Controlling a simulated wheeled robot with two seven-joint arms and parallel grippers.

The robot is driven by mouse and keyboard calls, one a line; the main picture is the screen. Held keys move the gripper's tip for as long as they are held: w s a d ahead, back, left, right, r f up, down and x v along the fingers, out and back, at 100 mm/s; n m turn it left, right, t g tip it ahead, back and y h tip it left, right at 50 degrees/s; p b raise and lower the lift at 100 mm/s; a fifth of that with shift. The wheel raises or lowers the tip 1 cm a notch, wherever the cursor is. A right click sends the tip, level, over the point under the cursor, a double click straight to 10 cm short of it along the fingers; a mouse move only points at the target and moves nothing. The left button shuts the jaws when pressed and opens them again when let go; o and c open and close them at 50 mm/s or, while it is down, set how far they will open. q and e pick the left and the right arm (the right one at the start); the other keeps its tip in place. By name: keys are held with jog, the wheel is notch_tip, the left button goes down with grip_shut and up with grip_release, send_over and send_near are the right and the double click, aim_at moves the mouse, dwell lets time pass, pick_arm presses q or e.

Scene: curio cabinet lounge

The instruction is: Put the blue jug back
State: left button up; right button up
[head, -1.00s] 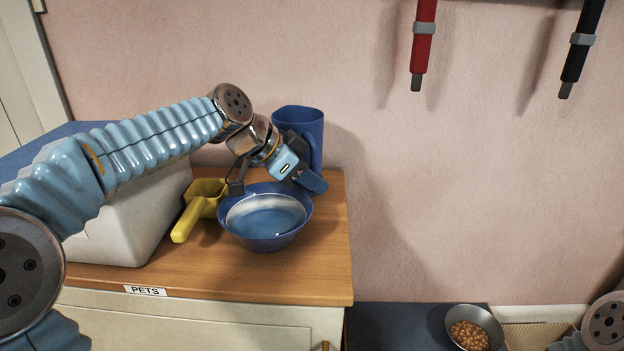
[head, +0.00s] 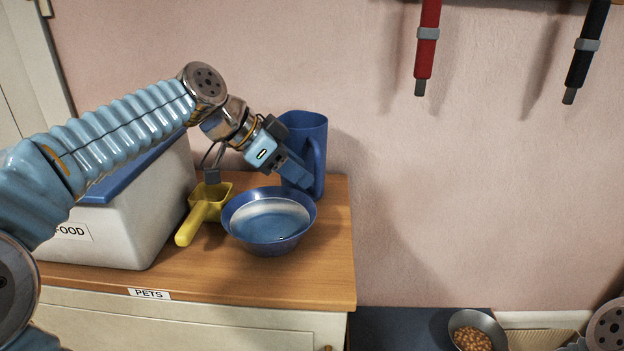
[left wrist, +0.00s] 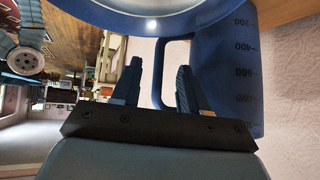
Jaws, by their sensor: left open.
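The blue jug (head: 306,130) stands upright at the back right of the wooden cabinet top, behind the blue bowl, its handle (head: 320,165) toward the right. In the left wrist view the jug (left wrist: 235,65) shows measuring marks, and its handle (left wrist: 157,75) appears between my spread fingers. My left gripper (head: 300,175) is open, in front of the jug and low near its handle. It also shows open in the left wrist view (left wrist: 158,68). I cannot tell whether a finger touches the jug. My right gripper is out of view.
A blue bowl (head: 240,232) with what looks like water stands just in front of the jug. A yellow scoop (head: 200,212) lies left of it, beside a white food bin (head: 120,225). Red (head: 427,50) and black (head: 588,50) handles hang on the wall. A bowl of brown pellets (head: 490,322) is lower right.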

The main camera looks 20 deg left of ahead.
pick_arm(q)
jog(key=v, duration=0.6)
